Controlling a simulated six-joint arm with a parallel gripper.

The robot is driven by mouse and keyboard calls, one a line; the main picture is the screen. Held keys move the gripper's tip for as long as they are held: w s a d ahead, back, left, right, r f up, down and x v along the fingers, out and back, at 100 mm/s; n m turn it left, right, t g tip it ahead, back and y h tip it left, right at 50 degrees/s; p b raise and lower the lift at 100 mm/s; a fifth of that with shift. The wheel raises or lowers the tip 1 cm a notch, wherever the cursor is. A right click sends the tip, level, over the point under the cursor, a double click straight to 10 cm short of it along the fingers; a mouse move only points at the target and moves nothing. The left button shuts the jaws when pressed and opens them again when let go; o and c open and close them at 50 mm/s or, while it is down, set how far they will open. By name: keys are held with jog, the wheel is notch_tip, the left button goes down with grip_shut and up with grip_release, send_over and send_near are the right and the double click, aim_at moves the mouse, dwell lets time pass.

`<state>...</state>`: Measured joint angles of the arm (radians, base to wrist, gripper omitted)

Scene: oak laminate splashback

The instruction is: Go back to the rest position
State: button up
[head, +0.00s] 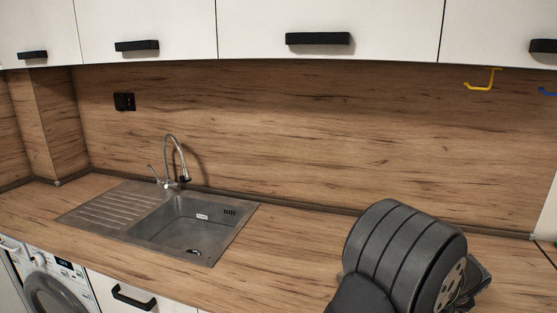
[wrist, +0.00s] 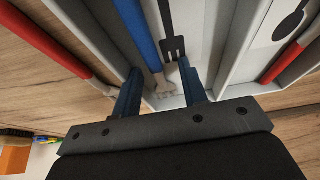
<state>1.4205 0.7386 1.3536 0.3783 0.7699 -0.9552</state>
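My gripper (wrist: 160,78) shows in the wrist view with its two dark fingers apart and nothing held between them. Beyond the fingertips is a light grey tray (wrist: 232,72) with compartments. A blue-handled utensil (wrist: 137,25) lies in a middle compartment, beside a dark fork silhouette (wrist: 172,28). A dark spoon silhouette (wrist: 291,20) marks another compartment. How far the fingertips are from the tray I cannot tell. In the head view my arm hides the gripper.
A sink (head: 180,225) with a tap (head: 178,160) is set in the wooden counter (head: 270,262). White cupboards (head: 270,25) hang above. Yellow (head: 483,80) and blue (head: 547,92) hooks are at upper right. An orange object (wrist: 14,160) lies at the wrist view's lower left.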

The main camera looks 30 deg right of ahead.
dwell(0.4)
jog(key=v, duration=1.7)
jog(key=x, duration=1.7)
jog(key=shift+w+f, duration=0.1)
jog(key=shift+f, duration=0.25)
notch_tip(320, 180, up, 12)
jog(key=shift+r, duration=0.15)
